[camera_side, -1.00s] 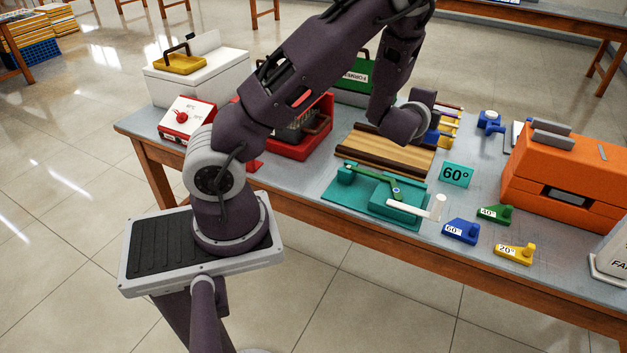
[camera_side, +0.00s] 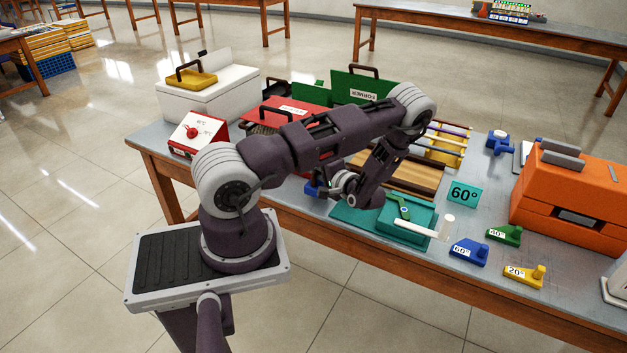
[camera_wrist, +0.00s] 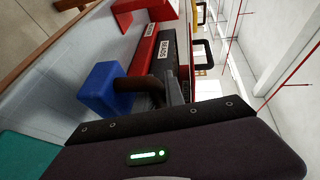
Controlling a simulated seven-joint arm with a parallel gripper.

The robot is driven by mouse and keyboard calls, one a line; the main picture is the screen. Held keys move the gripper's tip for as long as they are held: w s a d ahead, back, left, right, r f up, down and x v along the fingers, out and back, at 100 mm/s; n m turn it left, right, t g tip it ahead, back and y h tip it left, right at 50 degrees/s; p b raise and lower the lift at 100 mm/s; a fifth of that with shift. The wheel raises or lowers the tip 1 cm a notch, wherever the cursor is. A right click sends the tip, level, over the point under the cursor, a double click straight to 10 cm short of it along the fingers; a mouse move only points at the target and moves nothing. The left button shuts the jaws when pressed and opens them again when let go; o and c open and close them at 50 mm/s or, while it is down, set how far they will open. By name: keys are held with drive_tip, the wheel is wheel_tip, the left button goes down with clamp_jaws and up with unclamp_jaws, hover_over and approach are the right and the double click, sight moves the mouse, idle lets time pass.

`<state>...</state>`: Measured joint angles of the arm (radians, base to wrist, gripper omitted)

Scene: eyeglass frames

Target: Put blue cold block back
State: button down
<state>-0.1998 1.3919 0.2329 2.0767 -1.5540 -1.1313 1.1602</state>
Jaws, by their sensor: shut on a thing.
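The blue block (camera_side: 317,188) shows at the tip of my gripper (camera_side: 340,187) in the side view, partly hidden by my arm. In the wrist view the blue block (camera_wrist: 106,90) is a plain blue cuboid with a dark brown bar coming out toward my gripper (camera_wrist: 160,90). My gripper is shut on the block by that bar. The exact grip is partly hidden. The block is near the front of the table, left of the teal tray (camera_side: 345,217); its height above the table is hard to tell.
A white cooler box (camera_side: 217,100) with a yellow handled tray (camera_side: 192,79) stands back left. A red-and-white dial box (camera_side: 193,134) is in front of it. An open red case (camera_side: 283,112) and green case (camera_side: 362,88) stand behind my arm. An orange machine (camera_side: 570,195) stands right.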

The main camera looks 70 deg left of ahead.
drive_tip(key=shift+f, duration=1.7)
drive_tip(key=shift+f, duration=0.1)
drive_tip(key=c, duration=1.4)
unclamp_jaws()
